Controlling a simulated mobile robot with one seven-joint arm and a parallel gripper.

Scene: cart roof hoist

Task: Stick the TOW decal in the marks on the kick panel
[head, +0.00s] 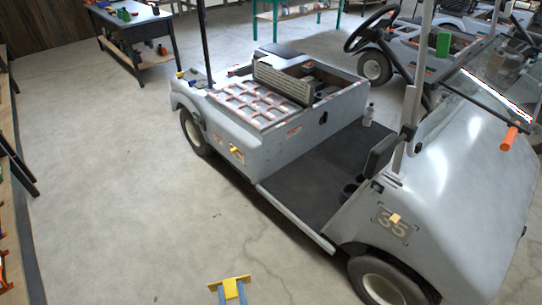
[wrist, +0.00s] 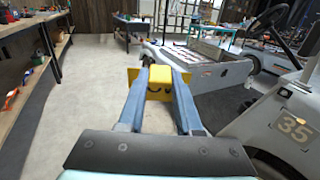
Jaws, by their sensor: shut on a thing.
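My gripper (head: 231,289) shows at the bottom of the head view, over open floor left of the front wheel. Its blue fingers are shut on a yellow piece (wrist: 159,83), seen in the wrist view as a block with a wider flat plate behind it. I take it as the TOW decal; no lettering shows. The grey cart's panel under the seat (head: 325,125), likely the kick panel, stands apart from my gripper, up and right of it. It has a dark oval opening and a small orange-edged label (head: 293,131). I cannot make out the marks.
A yellow tab (head: 235,149) is on the rear side. A bottle (head: 368,114) stands on the dark footwell floor (head: 315,175). Shelving (wrist: 35,50) lines the left; the concrete between is clear.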

